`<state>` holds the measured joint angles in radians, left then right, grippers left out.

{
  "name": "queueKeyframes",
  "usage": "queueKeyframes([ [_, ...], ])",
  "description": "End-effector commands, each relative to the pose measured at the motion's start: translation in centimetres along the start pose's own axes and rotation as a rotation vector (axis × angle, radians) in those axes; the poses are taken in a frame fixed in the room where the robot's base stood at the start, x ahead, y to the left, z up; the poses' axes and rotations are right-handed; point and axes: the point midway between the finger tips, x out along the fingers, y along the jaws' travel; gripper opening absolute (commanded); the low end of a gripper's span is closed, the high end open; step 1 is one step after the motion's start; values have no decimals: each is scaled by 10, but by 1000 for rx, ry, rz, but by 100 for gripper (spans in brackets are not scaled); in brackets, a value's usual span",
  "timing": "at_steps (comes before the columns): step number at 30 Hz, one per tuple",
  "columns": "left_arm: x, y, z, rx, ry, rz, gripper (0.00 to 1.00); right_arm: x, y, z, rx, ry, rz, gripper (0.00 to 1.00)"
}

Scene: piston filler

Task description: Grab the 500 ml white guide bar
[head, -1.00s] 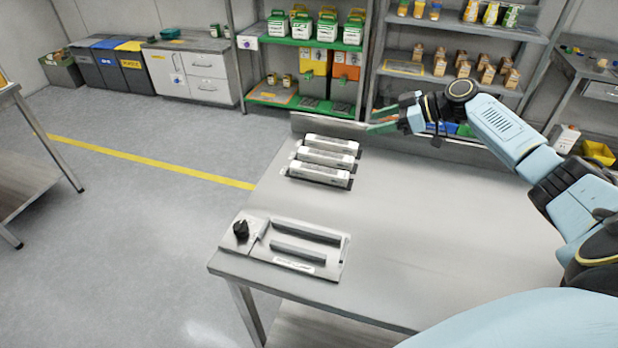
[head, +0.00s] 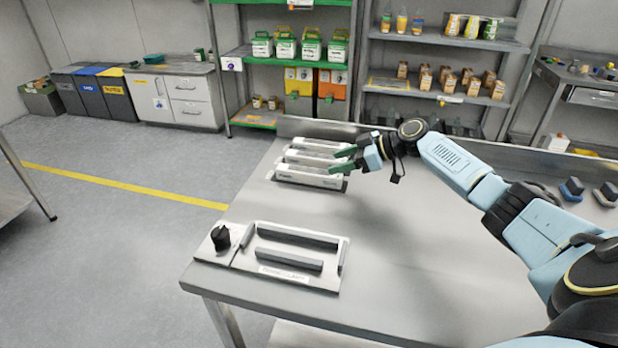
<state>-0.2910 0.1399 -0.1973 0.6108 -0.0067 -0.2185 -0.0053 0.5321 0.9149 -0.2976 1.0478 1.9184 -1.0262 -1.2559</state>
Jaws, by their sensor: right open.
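Three white guide bars lie side by side at the back left of the steel table: a far bar (head: 318,144), a middle bar (head: 310,157) and a near bar (head: 308,175). Their printed labels are too small to read, so I cannot tell which is the 500 ml one. My right gripper (head: 336,161) has its green fingers apart and is empty. It is at the right ends of the bars, with the fingers overlapping the middle and near bars in the picture. I cannot tell whether they touch. My left gripper is out of view.
A fixture plate (head: 213,246) with a black knob (head: 220,238) and dark grey rails (head: 297,236) sits at the table's front left. The middle of the table (head: 400,260) is clear. A low back panel (head: 300,127) edges the table behind the bars. Small dark and blue parts (head: 571,190) lie at right.

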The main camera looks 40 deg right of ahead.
Motion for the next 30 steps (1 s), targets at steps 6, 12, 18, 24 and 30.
queueKeyframes([
  [6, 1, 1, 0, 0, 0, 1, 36, 20, 0, 0, -1, -1, 0, 56],
  [12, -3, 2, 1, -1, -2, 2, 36, 44, -6, -3, 1, 0, -1, 56],
  [18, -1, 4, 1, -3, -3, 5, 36, 69, -8, -2, 1, 0, 0, 56],
  [24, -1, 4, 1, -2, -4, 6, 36, 72, -8, -2, -1, -1, 1, 56],
  [30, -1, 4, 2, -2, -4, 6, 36, 72, -8, -2, -1, -1, 0, 41],
])
